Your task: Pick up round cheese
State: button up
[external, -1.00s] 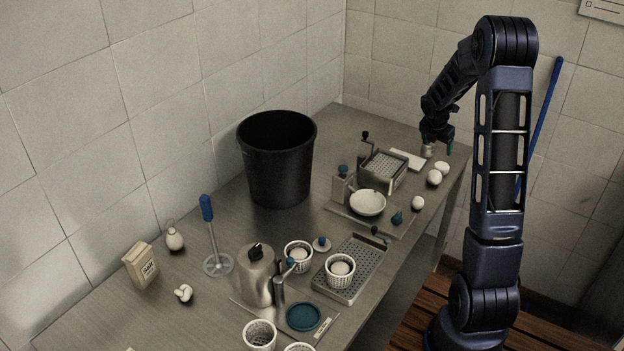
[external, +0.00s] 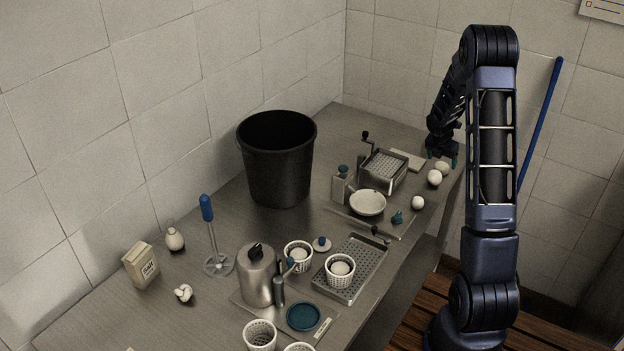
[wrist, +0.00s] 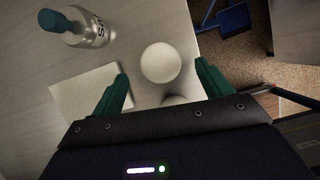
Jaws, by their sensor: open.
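A pale round cheese (wrist: 161,63) shows in the wrist view between and just beyond my gripper's fingertips. My gripper (wrist: 161,74) is open, with one green finger on each side and nothing held. In the external view my gripper (external: 441,158) hangs low over the far right end of the table. Two pale round things lie just below it, one in front (external: 435,177) and one behind (external: 442,168); I cannot tell which is the one in the wrist view. Another round piece, in shadow (wrist: 177,99), is partly hidden by the gripper body.
A white board (external: 408,159) lies left of the gripper. A bottle with a teal cap (wrist: 85,26) stands beyond the left finger in the wrist view. A grater box (external: 383,170), a white bowl (external: 367,203) and another pale ball (external: 418,202) are nearby. The table edge is close on the right.

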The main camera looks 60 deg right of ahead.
jog(key=x, duration=0.3)
jog(key=shift+f, duration=0.3)
jog(key=c, duration=1.1)
